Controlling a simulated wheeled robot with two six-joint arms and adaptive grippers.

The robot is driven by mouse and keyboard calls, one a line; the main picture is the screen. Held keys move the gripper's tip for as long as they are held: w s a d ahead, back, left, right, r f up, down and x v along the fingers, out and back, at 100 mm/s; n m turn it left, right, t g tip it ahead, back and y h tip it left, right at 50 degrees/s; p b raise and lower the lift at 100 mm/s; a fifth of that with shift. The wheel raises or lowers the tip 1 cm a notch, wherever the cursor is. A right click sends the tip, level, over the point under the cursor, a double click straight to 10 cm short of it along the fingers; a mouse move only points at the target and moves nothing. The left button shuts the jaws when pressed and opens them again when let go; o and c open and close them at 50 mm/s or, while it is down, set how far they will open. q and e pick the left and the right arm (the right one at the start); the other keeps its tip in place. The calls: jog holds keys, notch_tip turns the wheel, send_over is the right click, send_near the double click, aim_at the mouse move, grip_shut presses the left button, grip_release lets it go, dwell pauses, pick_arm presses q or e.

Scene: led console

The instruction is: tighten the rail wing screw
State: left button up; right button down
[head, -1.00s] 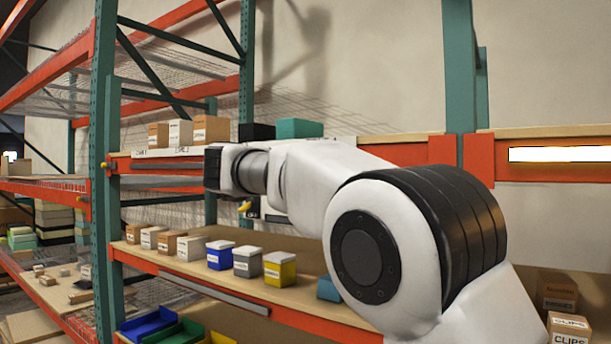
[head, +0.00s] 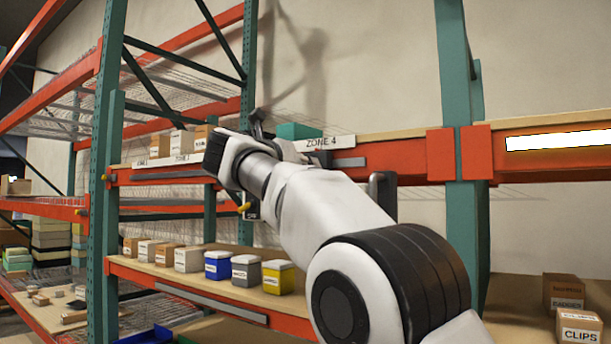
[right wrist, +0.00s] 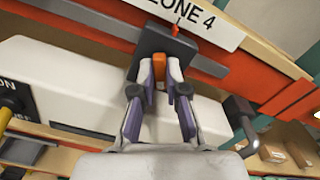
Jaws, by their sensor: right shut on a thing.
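In the right wrist view, my right gripper (right wrist: 160,76) is shut on a small orange piece (right wrist: 159,71), which looks like the wing screw. The piece sits against a dark grey clamp block (right wrist: 165,42) at the orange rail, with a small red tip (right wrist: 177,27) on the block's top. The fingers cover the screw's sides. A white housing (right wrist: 75,85) lies behind the fingers. In the head view my right arm reaches in from the lower right, and its white wrist hides most of the gripper and the screw. My left gripper is not in view.
A ZONE 4 label (head: 324,143) is on the orange rail (head: 390,160). A dark bracket (head: 383,195) hangs below it, also seen in the wrist view (right wrist: 241,120). Blue, grey and yellow bins (head: 277,278) stand on the lower shelf. Small cartons (head: 580,327) stand at lower right.

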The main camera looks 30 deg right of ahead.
jog(key=m+b, duration=0.1)
jog(key=m, duration=0.2)
jog(key=shift+f, duration=0.1)
jog(key=m+b, duration=0.1)
jog(key=m, duration=0.2)
jog(key=shift+m, duration=0.3)
jog(key=m+b, duration=0.1)
jog(key=m, duration=0.5)
jog(key=c, duration=1.5)
grip_release()
jog(key=shift+d, duration=0.1)
jog(key=shift+o, duration=0.2)
jog(key=v, duration=1.2)
